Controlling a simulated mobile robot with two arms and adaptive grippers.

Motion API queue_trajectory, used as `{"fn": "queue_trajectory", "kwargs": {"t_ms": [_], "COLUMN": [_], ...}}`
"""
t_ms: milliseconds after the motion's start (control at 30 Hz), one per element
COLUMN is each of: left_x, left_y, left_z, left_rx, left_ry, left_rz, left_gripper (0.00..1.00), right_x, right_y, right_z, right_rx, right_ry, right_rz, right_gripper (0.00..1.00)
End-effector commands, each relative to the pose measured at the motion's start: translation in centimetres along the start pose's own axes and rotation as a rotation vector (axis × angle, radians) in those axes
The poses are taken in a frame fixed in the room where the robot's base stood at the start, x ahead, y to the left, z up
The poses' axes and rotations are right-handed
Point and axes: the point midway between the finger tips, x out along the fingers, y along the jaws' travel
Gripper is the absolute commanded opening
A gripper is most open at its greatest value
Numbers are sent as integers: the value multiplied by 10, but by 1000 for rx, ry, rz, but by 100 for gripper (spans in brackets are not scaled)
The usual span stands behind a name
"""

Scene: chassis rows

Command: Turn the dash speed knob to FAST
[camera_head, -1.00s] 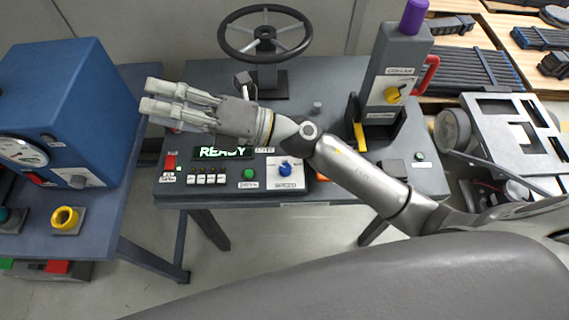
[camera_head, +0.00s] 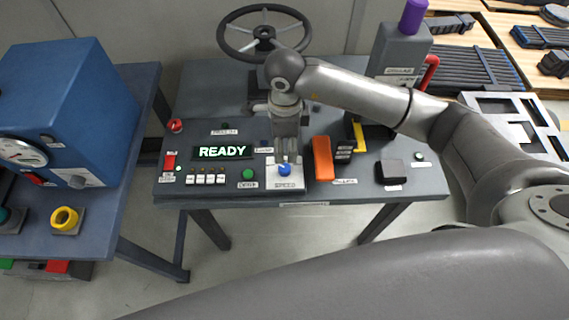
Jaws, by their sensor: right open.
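The blue speed knob (camera_head: 285,170) sits on a white plate labelled SPEED at the front edge of the dash panel (camera_head: 232,186). My right gripper (camera_head: 287,157) points down at the knob from just behind it, with its fingertips close to the knob's far side. It is open and holds nothing. I cannot tell whether the fingertips touch the knob. The knob's pointer and scale marks are too small to read. My left gripper is not in view.
A lit READY display (camera_head: 222,152), a green button (camera_head: 248,174) and a red switch (camera_head: 169,162) lie left of the knob. An orange lever (camera_head: 322,158) stands close on the right. A steering wheel (camera_head: 263,33) rises behind. A blue box (camera_head: 70,105) stands at left.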

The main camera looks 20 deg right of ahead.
Motion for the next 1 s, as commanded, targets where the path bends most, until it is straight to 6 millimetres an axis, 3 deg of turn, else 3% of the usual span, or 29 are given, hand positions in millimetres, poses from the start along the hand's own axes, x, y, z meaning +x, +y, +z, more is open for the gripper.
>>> {"fn": "queue_trajectory", "kwargs": {"t_ms": [533, 733, 1000], "left_x": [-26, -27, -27], "left_y": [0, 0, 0], "left_z": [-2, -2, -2], "left_rx": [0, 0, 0], "left_ry": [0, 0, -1], "left_rz": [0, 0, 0], "left_gripper": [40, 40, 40], "right_x": [89, 103, 104], "right_y": [3, 2, 2], "right_z": [2, 2, 2], "right_rx": [-1, -2, -2], "right_ry": [-4, -4, -5], "right_rz": [8, 5, 5], "right_gripper": [51, 51, 50]}}
